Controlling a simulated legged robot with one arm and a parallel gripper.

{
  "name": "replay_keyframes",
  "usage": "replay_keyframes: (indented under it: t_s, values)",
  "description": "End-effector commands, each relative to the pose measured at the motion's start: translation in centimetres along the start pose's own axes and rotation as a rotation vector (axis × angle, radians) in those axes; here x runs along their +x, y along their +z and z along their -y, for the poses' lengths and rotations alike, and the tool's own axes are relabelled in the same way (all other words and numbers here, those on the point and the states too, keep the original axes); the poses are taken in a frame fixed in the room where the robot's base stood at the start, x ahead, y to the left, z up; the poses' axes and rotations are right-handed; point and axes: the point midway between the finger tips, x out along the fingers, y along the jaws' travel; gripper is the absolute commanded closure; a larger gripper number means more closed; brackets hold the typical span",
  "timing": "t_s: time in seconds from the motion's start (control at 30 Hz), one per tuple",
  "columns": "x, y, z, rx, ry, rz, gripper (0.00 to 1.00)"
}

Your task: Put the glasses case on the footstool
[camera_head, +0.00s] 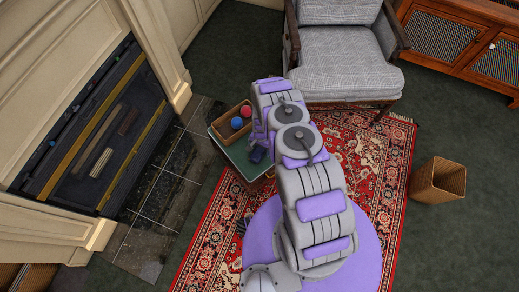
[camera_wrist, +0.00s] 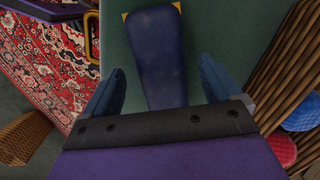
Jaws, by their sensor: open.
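The glasses case looks to be the long dark blue object with gold-coloured corners (camera_wrist: 153,42) in the wrist view. It lies flat on a green surface, which looks like the top of the footstool (camera_head: 232,158); the surface also shows in the wrist view (camera_wrist: 220,30). My gripper (camera_wrist: 160,66) is open above the case, with one finger on each side and green showing between. The near end of the case is hidden by my gripper. In the head view my arm reaches over the green top, and the dark blue patch there is too small to tell apart from my fingers.
A wicker basket (camera_head: 216,126) with red and blue balls (camera_head: 237,123) stands at the back of the green top, close beside my gripper on the right in the wrist view. A grey armchair (camera_head: 343,65), a wicker bin (camera_head: 437,181) and a fireplace (camera_head: 95,130) surround the patterned rug (camera_head: 385,160).

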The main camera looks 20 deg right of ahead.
Motion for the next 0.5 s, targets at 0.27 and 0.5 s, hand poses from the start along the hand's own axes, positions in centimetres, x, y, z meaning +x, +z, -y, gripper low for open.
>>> replay_keyframes:
  t_s: [0.27, 0.5]
  values:
    - [-5.0, 0.0, 0.1, -0.001, -0.002, -0.002, 0.09]
    - [-9.0, -0.1, 0.2, 0.000, -0.003, -0.003, 0.09]
